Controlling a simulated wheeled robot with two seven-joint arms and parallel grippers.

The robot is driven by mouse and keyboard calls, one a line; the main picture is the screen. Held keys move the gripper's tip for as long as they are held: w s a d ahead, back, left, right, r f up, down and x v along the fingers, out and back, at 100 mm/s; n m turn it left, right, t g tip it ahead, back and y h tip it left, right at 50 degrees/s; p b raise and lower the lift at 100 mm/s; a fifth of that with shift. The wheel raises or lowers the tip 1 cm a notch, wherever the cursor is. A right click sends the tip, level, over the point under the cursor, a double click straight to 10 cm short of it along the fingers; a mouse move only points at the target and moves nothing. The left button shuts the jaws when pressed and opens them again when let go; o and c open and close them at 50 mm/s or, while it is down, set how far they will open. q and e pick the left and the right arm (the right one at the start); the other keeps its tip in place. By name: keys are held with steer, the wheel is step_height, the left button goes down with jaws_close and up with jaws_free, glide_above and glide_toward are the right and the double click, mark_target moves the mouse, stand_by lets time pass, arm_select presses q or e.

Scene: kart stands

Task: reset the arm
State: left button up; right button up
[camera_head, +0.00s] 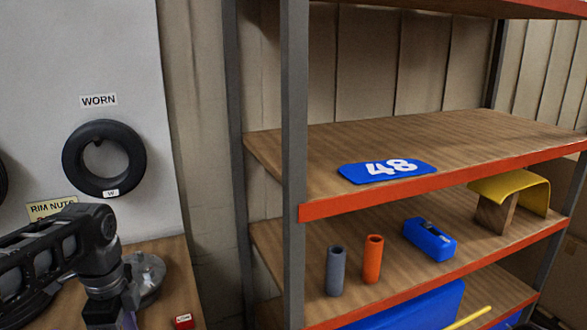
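My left arm comes in from the lower left, over a wooden bench. Its wrist points down, and the gripper's fingertips are cut off by the bottom edge, so I cannot tell whether it is open or shut or holds anything. A metal dish-like part (150,275) lies on the bench right behind my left wrist. My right arm and gripper are not in view.
A shelf unit with orange edges (440,181) fills the right side; its grey post (294,120) stands nearest. It bears a blue 48 plate (350,173), grey (335,272) and orange (373,260) cylinders, and a blue box (428,240). A worn tyre (132,150) hangs left.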

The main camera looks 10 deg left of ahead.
arm_select(q)
steer(key=w+d+f+n+h, duration=0.1)
steer(key=d+f+n, duration=0.1)
steer(key=d+f, duration=0.55)
steer(key=d+f+n+h, duration=0.15)
steer(key=d+f, duration=0.25)
steer(key=f, duration=0.6)
steer(key=w+d+f+n, duration=0.1)
steer(key=d+f+n, duration=0.3)
steer(key=f, duration=0.5)
steer(key=s+d+f+n+h, duration=0.1)
steer(key=s+d+f+n, duration=0.8)
steer(key=s+d+f, duration=0.3)
steer(key=s+f, duration=0.3)
steer(key=s, duration=0.1)
steer(key=shift+s+d+t+h, duration=0.2)
steer(key=shift+d+t+h, duration=0.05)
steer(key=shift+t+h, duration=0.1)
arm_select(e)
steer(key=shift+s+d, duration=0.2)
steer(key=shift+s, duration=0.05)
arm_select(q)
steer(key=shift+w, duration=0.1)
